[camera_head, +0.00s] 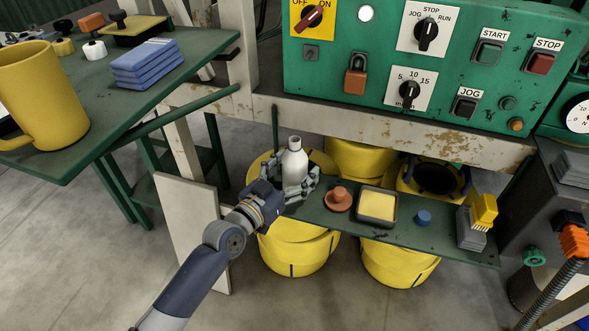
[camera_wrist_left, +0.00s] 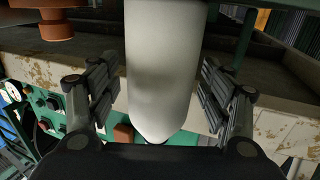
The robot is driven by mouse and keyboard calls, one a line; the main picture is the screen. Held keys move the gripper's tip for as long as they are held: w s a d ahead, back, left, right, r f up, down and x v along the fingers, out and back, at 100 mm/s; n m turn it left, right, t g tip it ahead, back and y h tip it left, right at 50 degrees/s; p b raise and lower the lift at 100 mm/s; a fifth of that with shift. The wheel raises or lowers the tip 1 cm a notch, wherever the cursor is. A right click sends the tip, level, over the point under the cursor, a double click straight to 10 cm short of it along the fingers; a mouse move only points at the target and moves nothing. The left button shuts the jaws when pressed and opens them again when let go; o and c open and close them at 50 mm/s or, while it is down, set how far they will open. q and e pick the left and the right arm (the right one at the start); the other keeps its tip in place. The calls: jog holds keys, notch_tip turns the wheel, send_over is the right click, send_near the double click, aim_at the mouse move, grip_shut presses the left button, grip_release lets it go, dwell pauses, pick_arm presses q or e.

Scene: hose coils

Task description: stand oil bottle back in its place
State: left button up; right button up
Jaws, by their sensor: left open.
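The oil bottle (camera_head: 294,165) is pale grey-white with a narrow neck. It looks upright at the left end of the narrow green shelf (camera_head: 345,222) below the control panel. My left gripper (camera_head: 295,182) reaches in from the left and is open, its two fingers on either side of the bottle. In the left wrist view the bottle (camera_wrist_left: 165,75) fills the middle between the fingers, with slim gaps at its sides. The gripper hides the bottle's lower part in the head view, so I cannot tell whether its base touches the shelf. My right gripper does not show.
The shelf also holds an orange-brown knobbed piece (camera_head: 338,198), a yellow-filled tray (camera_head: 377,205), a blue cap (camera_head: 424,217) and a yellow brush (camera_head: 482,212). Yellow drums (camera_head: 300,252) stand beneath. A green table (camera_head: 105,108) at left carries a yellow mug (camera_head: 45,95) and blue cloths (camera_head: 147,62).

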aim_at(287, 178)
pick_arm(q)
jog(key=shift+s, duration=0.1)
dwell(0.3)
jog(key=shift+p+v, duration=0.55)
jog(key=shift+v, duration=1.35)
jog(key=shift+p+v, duration=0.45)
jog(key=shift+v, duration=1.6)
jog(key=shift+s+a, duration=0.1)
jog(key=shift+a, duration=0.05)
jog(key=v, duration=1.1)
jog(key=shift+s, duration=0.3)
jog(key=shift+a, duration=0.15)
